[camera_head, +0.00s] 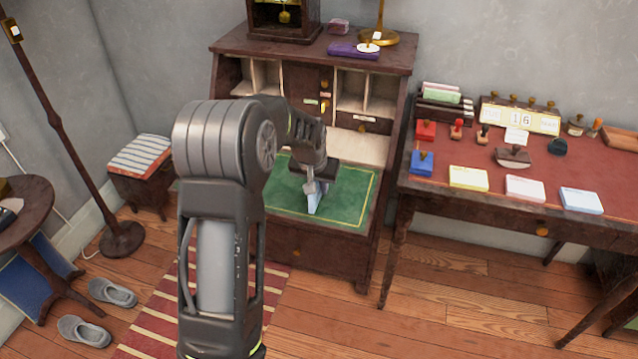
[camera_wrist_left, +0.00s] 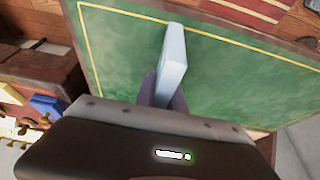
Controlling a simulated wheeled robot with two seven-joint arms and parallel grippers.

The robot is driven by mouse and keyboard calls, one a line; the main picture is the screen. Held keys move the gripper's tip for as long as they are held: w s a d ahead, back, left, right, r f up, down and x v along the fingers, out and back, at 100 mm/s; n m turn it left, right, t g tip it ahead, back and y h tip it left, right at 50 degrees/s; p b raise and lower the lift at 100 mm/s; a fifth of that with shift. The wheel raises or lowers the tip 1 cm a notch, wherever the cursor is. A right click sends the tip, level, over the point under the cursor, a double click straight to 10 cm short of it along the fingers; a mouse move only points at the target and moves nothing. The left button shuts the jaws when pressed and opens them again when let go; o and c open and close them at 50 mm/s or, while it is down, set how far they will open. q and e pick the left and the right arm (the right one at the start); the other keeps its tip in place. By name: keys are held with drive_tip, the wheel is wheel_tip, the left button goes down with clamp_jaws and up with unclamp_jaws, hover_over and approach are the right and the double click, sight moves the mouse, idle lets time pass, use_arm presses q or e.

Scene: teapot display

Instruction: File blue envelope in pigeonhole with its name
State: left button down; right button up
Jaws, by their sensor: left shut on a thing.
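My left gripper (camera_head: 314,187) is over the green writing surface (camera_head: 352,190) of the dark wood desk. It is shut on a pale blue envelope (camera_head: 315,204), which stands on edge between the fingers. The envelope (camera_wrist_left: 174,62) also shows in the left wrist view, sticking out past the fingers over the green surface; I cannot tell whether it touches it. No name on it can be read. The pigeonholes (camera_head: 380,92) are at the back of the desk, and my arm hides part of them. Their labels are too small to read. My right gripper is not in view.
A clock case (camera_head: 284,20) and a purple item (camera_head: 353,50) sit on the desk top. At right, a red-topped table (camera_head: 480,190) holds stamps, paper pads and a date block. A striped stool (camera_head: 140,155) stands left of the desk.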

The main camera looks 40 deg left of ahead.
use_arm(q)
drive_tip(key=shift+f+b, duration=0.3)
drive_tip(key=shift+f, duration=0.35)
drive_tip(key=c, duration=1.3)
unclamp_jaws()
drive_tip(key=v, duration=0.8)
drive_tip(key=shift+f, duration=0.1)
